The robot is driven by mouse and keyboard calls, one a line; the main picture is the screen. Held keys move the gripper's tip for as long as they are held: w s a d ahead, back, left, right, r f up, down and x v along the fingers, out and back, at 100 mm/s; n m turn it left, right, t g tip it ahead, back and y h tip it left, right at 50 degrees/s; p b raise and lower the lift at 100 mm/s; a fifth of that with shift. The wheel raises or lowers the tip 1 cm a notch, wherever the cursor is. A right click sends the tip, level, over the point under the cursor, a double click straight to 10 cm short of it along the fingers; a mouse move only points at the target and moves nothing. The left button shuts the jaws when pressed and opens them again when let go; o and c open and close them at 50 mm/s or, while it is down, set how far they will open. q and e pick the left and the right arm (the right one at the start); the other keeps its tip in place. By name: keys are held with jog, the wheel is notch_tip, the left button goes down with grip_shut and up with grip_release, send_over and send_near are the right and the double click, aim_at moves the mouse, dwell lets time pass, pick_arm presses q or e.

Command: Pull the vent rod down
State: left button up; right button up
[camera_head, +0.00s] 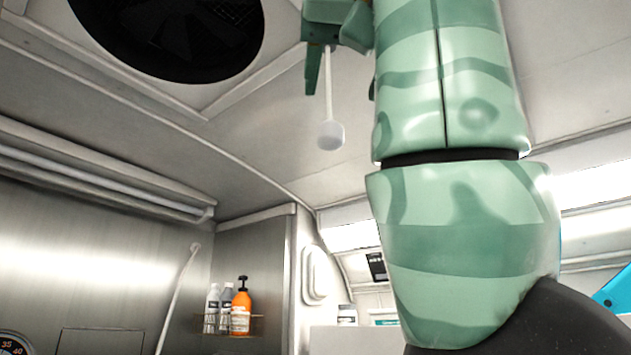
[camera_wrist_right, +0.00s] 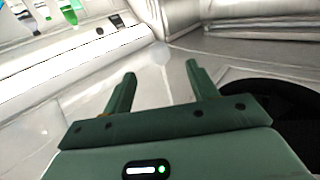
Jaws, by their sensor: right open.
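The vent rod (camera_head: 328,85) is thin and white, hangs near the ceiling and ends in a pale knob (camera_head: 331,135). My right gripper (camera_head: 338,70) is open beside the upper part of the rod, above the knob. Its green finger hangs just left of the rod; the other finger is mostly hidden by my arm. In the right wrist view my right gripper (camera_wrist_right: 160,72) has its fingers spread, and the pale knob (camera_wrist_right: 160,52) shows faintly beyond and between the tips. Contact with the rod cannot be told. My left gripper is out of view.
A round dark vent (camera_head: 170,30) is set in the ceiling at the upper left. A wire shelf (camera_head: 257,325) with several bottles hangs on the back wall. A long rail (camera_head: 100,185) runs along the left wall. My right arm covers the right half.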

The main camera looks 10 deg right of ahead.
aim_at(332, 129)
jog(key=w+p, duration=0.2)
jog(key=w, duration=0.2)
jog(key=w+d+r+p, duration=0.1)
jog(key=w+p, duration=0.1)
jog(key=w, duration=0.2)
jog(key=w+d+p, duration=0.1)
jog(key=w+p, duration=0.2)
jog(key=w, duration=0.2)
jog(key=shift+r, duration=0.2)
jog(key=shift+w+f, duration=0.1)
jog(key=shift+w, duration=0.2)
